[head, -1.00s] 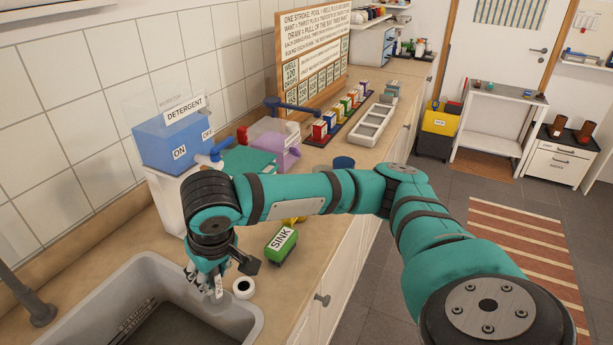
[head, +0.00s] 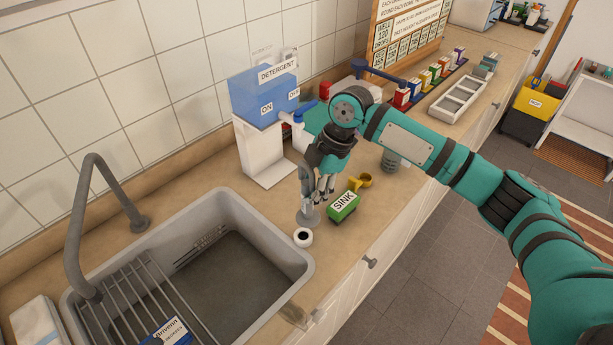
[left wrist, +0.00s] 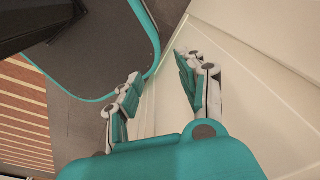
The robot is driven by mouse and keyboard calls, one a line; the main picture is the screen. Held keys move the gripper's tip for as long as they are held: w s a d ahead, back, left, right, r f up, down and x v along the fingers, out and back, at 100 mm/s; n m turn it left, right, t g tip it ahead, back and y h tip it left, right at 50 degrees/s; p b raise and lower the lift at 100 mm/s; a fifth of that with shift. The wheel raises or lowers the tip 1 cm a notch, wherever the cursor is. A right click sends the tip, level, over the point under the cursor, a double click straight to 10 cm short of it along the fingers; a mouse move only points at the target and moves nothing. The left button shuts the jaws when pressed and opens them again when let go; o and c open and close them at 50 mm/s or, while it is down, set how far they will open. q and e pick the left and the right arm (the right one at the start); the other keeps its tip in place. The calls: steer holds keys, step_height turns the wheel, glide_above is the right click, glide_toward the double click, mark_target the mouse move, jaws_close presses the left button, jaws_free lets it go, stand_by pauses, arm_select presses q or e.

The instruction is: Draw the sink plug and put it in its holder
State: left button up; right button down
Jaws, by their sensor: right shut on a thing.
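My right gripper (head: 318,196) is shut on a grey piece with an upright stem and a wide round base (head: 308,216), which looks like the sink plug. The base is low over the counter; I cannot tell whether it touches. A white ring with a dark middle (head: 303,237), which may be the holder, stands just in front of it, near the sink's corner. The grey sink (head: 284,252) is to the left. Its drain is not clearly visible. My left gripper (left wrist: 158,75) is open and empty in the left wrist view, beside a pale cabinet front.
A green block marked SINK (head: 342,207) and a yellow scoop-like piece (head: 361,182) lie right of the gripper. The blue detergent dispenser (head: 262,100) stands behind. The tap (head: 100,190) arches over the sink, beside a rack (head: 140,300).

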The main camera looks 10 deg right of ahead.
mark_target(308, 216)
steer(key=shift+w+a+r+n, duration=0.25)
steer(key=shift+w+a+n, duration=0.05)
steer(key=shift+n, duration=0.4)
steer(key=shift+w+a+f+n+g+p, duration=0.2)
steer(key=shift+n+g+p, duration=0.2)
steer(key=shift+n, duration=0.4)
arm_select(q)
steer(key=shift+w+r, duration=0.6)
steer(key=shift+r, duration=0.1)
steer(key=shift+s+a+r, duration=0.1)
steer(key=shift+r, duration=0.05)
arm_select(e)
steer(key=shift+d+r, duration=0.1)
steer(key=shift+s, duration=0.1)
step_height(308, 216, down, 2)
steer(key=shift+f+b, duration=0.15)
steer(key=shift+b, duration=0.35)
steer(key=shift+f+b, duration=0.8)
steer(key=shift+f, duration=0.95)
arm_select(q)
step_height(308, 216, down, 3)
steer(key=shift+s+r, duration=0.1)
steer(key=shift+s, duration=0.05)
steer(key=shift+r+p, duration=0.7)
arm_select(e)
steer(key=shift+t, duration=0.3)
